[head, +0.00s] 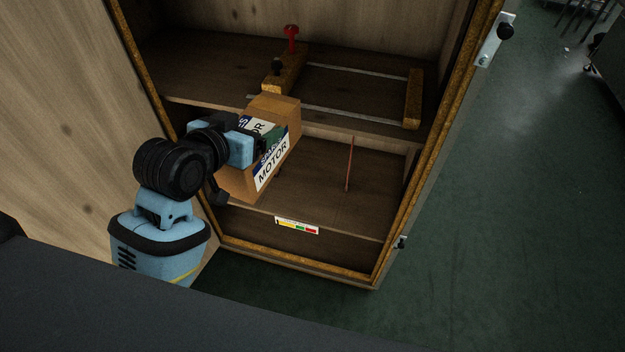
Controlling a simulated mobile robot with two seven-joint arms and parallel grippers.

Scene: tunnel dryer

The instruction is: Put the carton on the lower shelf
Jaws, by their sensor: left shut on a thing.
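The carton (284,148) is a brown box with a white and blue label reading "MOTOR". My left gripper (258,143) is shut on it and holds it tilted at the cabinet's open front. The carton hides part of the upper shelf's front edge and the left part of the lower shelf. The lower shelf (318,199) is a brown wooden board with a colored label (297,225) below its front edge. The gripper's fingertips are partly hidden against the carton. My right gripper is not in view.
A thin reddish rod (349,165) stands upright at the lower shelf. The upper shelf (205,66) bears a frame of wooden blocks and metal bars (413,98) with a red knob (292,33). The cabinet's right side wall (440,140) bounds the opening. Green floor lies free at right.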

